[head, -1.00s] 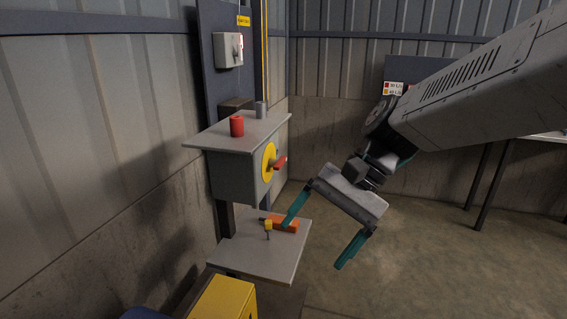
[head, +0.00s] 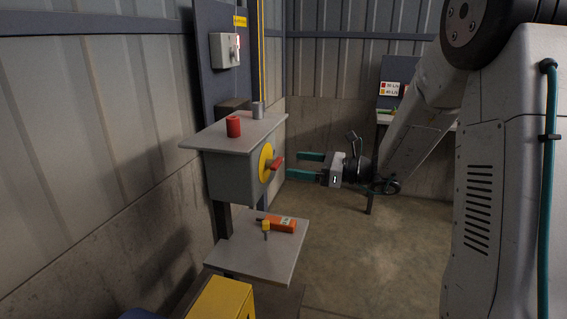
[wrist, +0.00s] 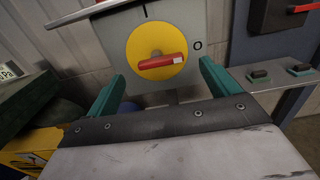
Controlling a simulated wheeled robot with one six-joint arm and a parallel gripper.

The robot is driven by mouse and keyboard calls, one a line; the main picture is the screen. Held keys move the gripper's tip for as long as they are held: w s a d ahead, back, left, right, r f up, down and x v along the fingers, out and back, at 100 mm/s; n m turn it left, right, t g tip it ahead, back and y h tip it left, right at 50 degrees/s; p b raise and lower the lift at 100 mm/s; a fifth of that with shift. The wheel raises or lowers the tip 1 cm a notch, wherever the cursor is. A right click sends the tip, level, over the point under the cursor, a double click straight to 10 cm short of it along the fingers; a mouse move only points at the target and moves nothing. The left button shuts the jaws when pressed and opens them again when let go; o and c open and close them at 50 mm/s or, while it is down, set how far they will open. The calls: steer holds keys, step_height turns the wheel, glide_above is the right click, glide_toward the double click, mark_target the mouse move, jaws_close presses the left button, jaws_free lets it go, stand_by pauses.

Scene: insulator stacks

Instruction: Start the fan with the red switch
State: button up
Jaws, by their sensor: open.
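The red switch is a red rotary handle (head: 277,162) on a yellow disc (head: 265,163), on the side of a grey box (head: 228,178). In the wrist view the red handle (wrist: 162,62) lies nearly level across the yellow disc (wrist: 140,38), tilted slightly. An "O" mark is to the disc's right and a line mark above it. My gripper (head: 294,166) is open and empty, pointing at the handle from the right, apart from it. In the wrist view its fingers (wrist: 163,76) stand on either side below the disc. I cannot make out the fan.
A red cylinder (head: 233,127) and a grey one (head: 258,110) stand on the box's top. A lower shelf (head: 255,257) holds an orange device (head: 281,224) and a small yellow-topped item (head: 266,228). A switch box (head: 225,50) hangs above. Floor to the right is free.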

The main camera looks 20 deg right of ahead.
mark_target(280, 162)
steer(key=x, duration=0.5)
steer(key=shift+w+a, duration=0.1)
steer(key=shift+a, duration=0.05)
steer(key=c, duration=1)
